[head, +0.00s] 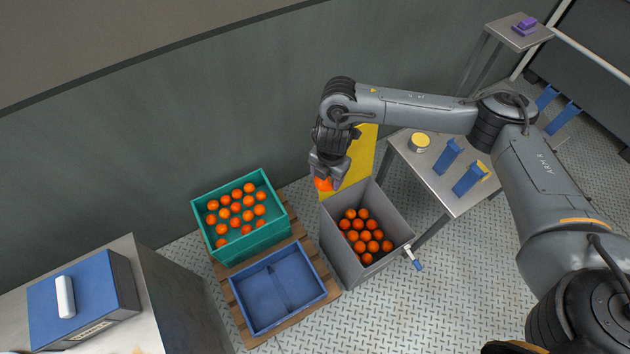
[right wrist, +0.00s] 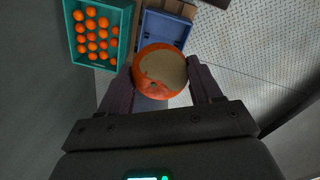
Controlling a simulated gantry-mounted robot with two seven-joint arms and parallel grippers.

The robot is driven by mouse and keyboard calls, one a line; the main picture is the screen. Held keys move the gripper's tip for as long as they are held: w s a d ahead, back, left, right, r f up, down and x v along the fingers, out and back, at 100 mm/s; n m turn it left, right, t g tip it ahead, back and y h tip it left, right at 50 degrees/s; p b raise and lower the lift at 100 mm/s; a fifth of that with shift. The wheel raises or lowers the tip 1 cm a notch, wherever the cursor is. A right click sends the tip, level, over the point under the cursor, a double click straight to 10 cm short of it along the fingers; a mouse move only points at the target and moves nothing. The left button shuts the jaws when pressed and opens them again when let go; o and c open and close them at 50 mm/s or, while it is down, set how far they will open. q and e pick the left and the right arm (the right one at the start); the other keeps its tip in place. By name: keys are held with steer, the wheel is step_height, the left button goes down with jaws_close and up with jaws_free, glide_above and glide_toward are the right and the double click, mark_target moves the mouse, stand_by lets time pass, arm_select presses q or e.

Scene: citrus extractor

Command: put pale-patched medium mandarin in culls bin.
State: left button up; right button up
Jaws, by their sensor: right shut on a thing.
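My right gripper (head: 323,177) is shut on an orange mandarin (head: 324,184). In the right wrist view the mandarin (right wrist: 161,72) sits between the two fingers (right wrist: 162,88) and shows a large pale tan patch. In the head view the gripper and fruit are above the back left corner of a grey bin (head: 347,262) that has a yellow back panel (head: 361,150) and holds several mandarins. Whether this is the culls bin I cannot tell, as no label is readable. My left gripper is not in view.
A teal crate (head: 254,244) with several mandarins and an empty blue crate (head: 262,290) stand on a wooden pallet (head: 297,231) left of the grey bin. A metal table (head: 433,187) with blue stands is at right. A blue box (head: 97,290) sits on a cabinet at lower left.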

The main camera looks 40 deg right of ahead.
steer(key=s+d+f+n+b, duration=0.2)
steer(key=d+f+b, duration=0.4)
steer(key=f+b, duration=0.3)
steer(key=s+d+f+n+b, duration=0.2)
steer(key=d+f+b, duration=0.4)
steer(key=f+b, duration=0.3)
steer(key=s+d+f+n+b, duration=0.2)
steer(key=d+f+b, duration=0.5)
steer(key=f, duration=0.9)
steer(key=shift+s+b, duration=0.55)
steer(key=shift+b, duration=0.85)
steer(key=shift+r, duration=0.1)
steer(key=shift+f+b, duration=7.35)
steer(key=shift+f, duration=5.15)
